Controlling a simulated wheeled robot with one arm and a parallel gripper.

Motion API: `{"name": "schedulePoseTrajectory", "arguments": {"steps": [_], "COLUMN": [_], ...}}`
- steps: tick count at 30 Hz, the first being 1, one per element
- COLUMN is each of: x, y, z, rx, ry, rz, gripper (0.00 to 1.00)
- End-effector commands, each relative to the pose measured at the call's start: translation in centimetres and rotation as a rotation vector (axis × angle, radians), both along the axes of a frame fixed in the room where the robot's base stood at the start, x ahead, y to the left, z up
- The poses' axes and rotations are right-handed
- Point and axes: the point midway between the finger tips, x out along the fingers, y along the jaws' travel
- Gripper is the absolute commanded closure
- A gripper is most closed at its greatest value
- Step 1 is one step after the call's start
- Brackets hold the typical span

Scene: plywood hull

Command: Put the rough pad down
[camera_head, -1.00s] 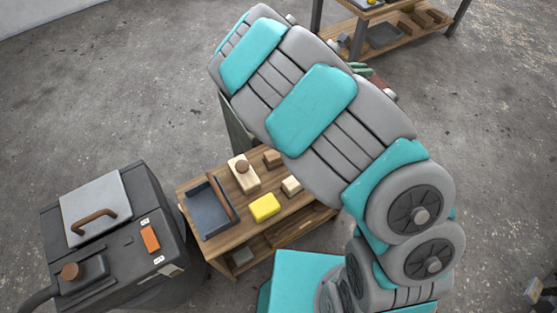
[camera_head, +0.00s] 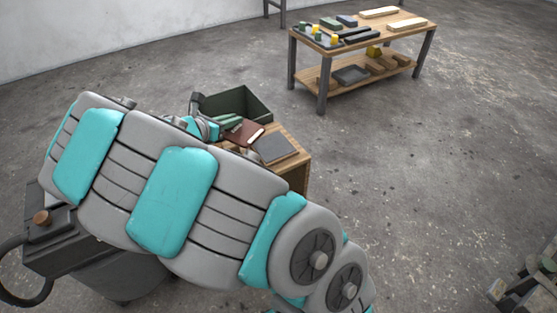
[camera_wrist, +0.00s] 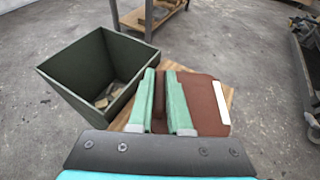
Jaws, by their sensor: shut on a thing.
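The rough pad, a reddish-brown flat piece with a white strip at its right edge, shows in the wrist view (camera_wrist: 204,92) and the head view (camera_head: 245,131). My gripper (camera_wrist: 159,76), with green fingers, is shut on it; the pad spreads out to the right of the fingers. In the head view my gripper (camera_head: 226,121) is beyond my arm, over the near part of the wooden table (camera_head: 297,165). I cannot tell whether the pad touches the tabletop. My arm hides most of the table.
A dark green open bin (camera_wrist: 52,72) stands just left of the pad, with light scraps inside; it also shows in the head view (camera_head: 262,107). A grey flat sheet (camera_head: 277,148) lies on the table. Another workbench (camera_head: 365,45) stands farther back; floor between is clear.

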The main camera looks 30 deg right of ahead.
Motion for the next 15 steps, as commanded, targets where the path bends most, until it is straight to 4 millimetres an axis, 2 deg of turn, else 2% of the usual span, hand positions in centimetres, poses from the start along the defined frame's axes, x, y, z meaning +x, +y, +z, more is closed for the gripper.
{"name": "schedulePoseTrajectory", "arguments": {"steps": [1, 6, 10, 15], "x": [-1.4, -7.2, -11.3, -14.5], "y": [-2.2, -8.5, -11.6, -13.6], "z": [-1.5, -2.1, -2.8, -3.4], "rx": [0.004, 0.003, 0.0, 0.002], "ry": [-0.006, -0.003, -0.001, 0.0], "rz": [-0.06, -0.25, -0.362, -0.444], "gripper": [1.0, 1.0, 1.0, 1.0]}}
